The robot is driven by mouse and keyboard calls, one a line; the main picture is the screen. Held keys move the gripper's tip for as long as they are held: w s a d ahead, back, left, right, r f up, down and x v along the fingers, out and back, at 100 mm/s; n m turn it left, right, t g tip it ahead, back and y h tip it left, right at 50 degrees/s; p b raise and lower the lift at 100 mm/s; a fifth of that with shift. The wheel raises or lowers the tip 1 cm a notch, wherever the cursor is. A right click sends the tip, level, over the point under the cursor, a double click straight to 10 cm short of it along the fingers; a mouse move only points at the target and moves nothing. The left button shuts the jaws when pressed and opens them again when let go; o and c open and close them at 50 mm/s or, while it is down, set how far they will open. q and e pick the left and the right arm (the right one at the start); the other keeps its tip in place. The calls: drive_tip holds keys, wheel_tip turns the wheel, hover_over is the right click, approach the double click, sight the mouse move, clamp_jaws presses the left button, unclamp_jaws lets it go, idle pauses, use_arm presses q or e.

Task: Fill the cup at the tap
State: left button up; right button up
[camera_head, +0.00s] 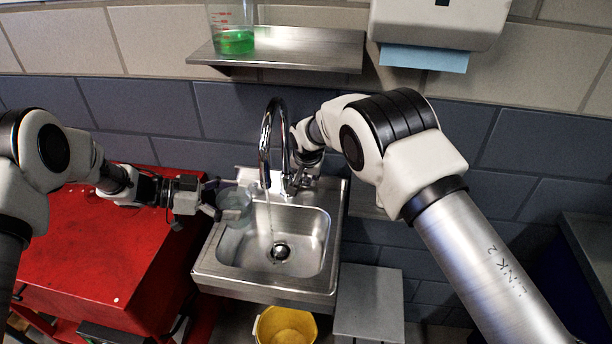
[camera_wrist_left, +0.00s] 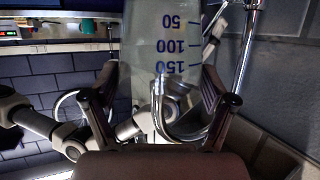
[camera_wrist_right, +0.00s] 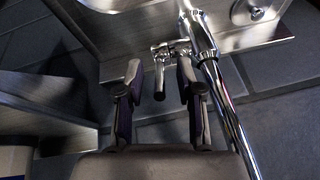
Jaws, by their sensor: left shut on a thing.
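A clear measuring cup (camera_head: 234,208) with blue marks is over the sink's left rim. My left gripper (camera_head: 212,200) is shut on the cup; its fingers press the sides in the left wrist view (camera_wrist_left: 160,100). The curved chrome tap (camera_head: 268,135) stands behind the sink (camera_head: 315,262). A thin water stream (camera_head: 271,222) falls from its spout, a little right of the cup, into the basin. My right gripper (camera_head: 304,178) is behind the tap's right side. In the right wrist view its fingers stand apart on either side of the tap's small lever (camera_wrist_right: 159,72). I cannot tell the cup's water level.
A red cabinet (camera_head: 80,250) stands left of the sink. A steel shelf (camera_head: 310,50) above holds a beaker of green liquid (camera_head: 235,40). A towel dispenser (camera_head: 440,22) hangs at upper right. A yellow bucket (camera_head: 286,325) is below the sink. The basin's middle is free.

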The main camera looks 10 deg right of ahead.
clamp_jaws()
drive_tip(key=shift+w+d+r+g+y, duration=0.15)
drive_tip(key=shift+w+r+g+y, duration=0.1)
drive_tip(key=shift+w+g, duration=0.3)
drive_tip(key=shift+w+d+r+g+y, duration=0.15)
drive_tip(key=shift+w+r+g, duration=0.15)
drive_tip(key=shift+g, duration=0.45)
unclamp_jaws()
drive_tip(key=shift+f, duration=0.1)
drive_tip(key=shift+a, duration=0.1)
